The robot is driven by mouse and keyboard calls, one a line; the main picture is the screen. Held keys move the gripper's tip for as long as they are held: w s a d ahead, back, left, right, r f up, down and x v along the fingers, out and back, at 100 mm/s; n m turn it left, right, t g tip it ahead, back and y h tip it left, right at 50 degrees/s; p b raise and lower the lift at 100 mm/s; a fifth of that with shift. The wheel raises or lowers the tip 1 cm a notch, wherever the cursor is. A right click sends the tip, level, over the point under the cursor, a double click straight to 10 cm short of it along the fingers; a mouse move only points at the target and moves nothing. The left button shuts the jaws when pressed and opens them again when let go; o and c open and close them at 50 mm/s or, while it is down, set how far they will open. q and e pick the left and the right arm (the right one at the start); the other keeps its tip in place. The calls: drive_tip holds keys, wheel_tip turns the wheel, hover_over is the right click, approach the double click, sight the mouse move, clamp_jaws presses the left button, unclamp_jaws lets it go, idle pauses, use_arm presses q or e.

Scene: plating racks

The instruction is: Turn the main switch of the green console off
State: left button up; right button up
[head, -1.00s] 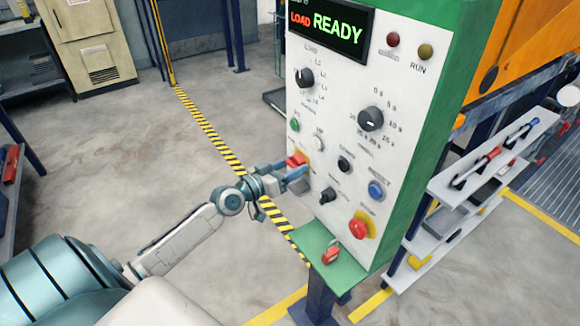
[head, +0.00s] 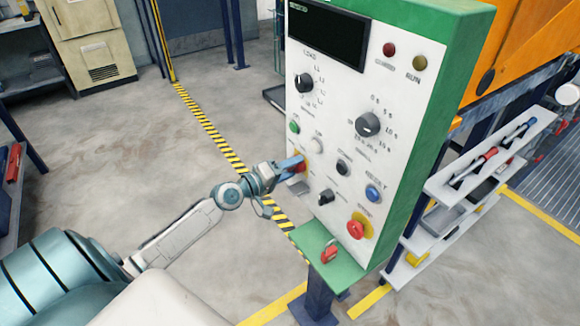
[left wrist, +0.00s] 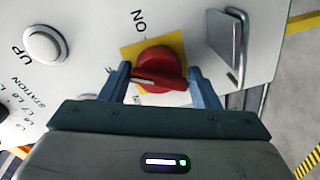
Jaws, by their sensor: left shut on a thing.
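The green console (head: 428,135) stands upright with a white front panel. Its main switch (head: 296,167) is a red rotary handle on a yellow plate at the panel's left edge. In the left wrist view the main switch (left wrist: 158,72) lies between the fingers, its white pointer mark lying crosswise to the left; an "ON" label shows on the panel beside the plate. My left gripper (head: 292,164) is shut on the main switch handle and partly hides it in the head view. The console's display (head: 326,37) is dark. My right gripper is not in view.
A metal hasp-like plate (left wrist: 228,45) stands out beside the switch. The panel also has a red stop button (head: 356,229), a blue reset button (head: 373,193) and several knobs. A red padlock (head: 330,253) rests on the green ledge. Shelves with tools (head: 490,160) stand at the right.

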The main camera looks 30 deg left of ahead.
use_arm(q)
drive_tip(key=n, duration=0.3)
drive_tip(key=n+p, duration=0.1)
drive_tip(key=n, duration=0.1)
drive_tip(key=shift+w+a+r+n+h, duration=0.1)
drive_tip(key=shift+r+n+h, duration=0.2)
drive_tip(key=shift+r, duration=0.05)
idle(0.5)
drive_tip(key=o, duration=0.8)
drive_tip(key=shift+c, duration=0.2)
drive_tip(key=shift+f, duration=0.1)
drive_tip(key=shift+n, duration=0.3)
drive_tip(key=shift+f, duration=0.1)
